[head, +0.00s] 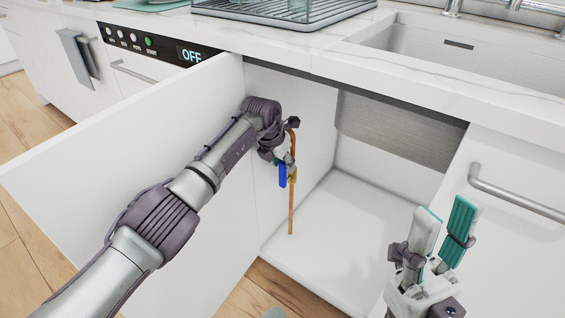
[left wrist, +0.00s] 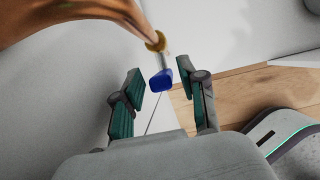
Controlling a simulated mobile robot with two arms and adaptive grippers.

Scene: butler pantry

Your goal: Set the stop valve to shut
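The stop valve sits on a copper pipe (head: 292,205) inside the open cabinet under the sink. Its blue lever (head: 282,175) hangs down beside the pipe, roughly parallel to it, near a brass fitting (head: 293,174). My left gripper (head: 284,159) is at the valve, its fingers partly hidden in the head view. In the left wrist view, my left gripper (left wrist: 167,80) is open, with the blue lever (left wrist: 161,79) between its fingertips and visible gaps to the fingers. My right gripper (head: 446,232) is open and empty in front of the cabinet's right side.
The white cabinet door (head: 130,160) stands open at the left, under my left arm. The cabinet floor (head: 345,225) is bare. The sink bowl's underside (head: 395,130) hangs inside. A closed cabinet front with a handle (head: 515,200) is at the right.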

